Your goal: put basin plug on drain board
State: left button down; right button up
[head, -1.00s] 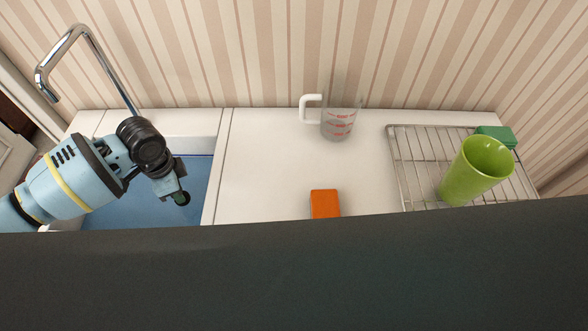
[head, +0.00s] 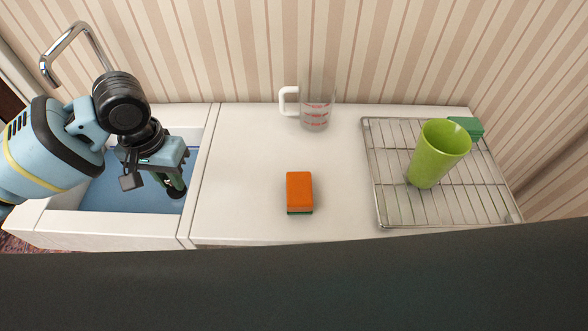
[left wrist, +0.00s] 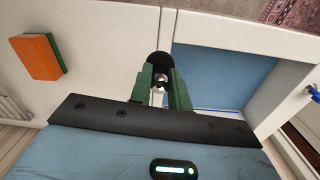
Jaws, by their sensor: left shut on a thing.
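My left gripper (head: 172,185) is shut on the black basin plug (head: 177,191), over the right part of the blue-bottomed sink. In the left wrist view the round black plug (left wrist: 161,60) shows between the green fingers of the gripper (left wrist: 160,88), with a shiny metal part in the middle. The drain board appears to be the wire rack (head: 385,205) at the right of the counter. A green cup (head: 437,155) and a green block (head: 468,126) are on it. My right gripper is not in view.
An orange and green sponge (head: 299,191) lies mid-counter between sink (head: 120,222) and rack. A clear measuring jug (head: 316,112) stands near the wall behind it. A chrome tap (head: 68,42) rises behind the sink. The rack's front left is bare.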

aim_at(228, 197)
jog(key=k+l, duration=0.65)
jog(key=l, duration=0.15)
jog(key=i, duration=0.45)
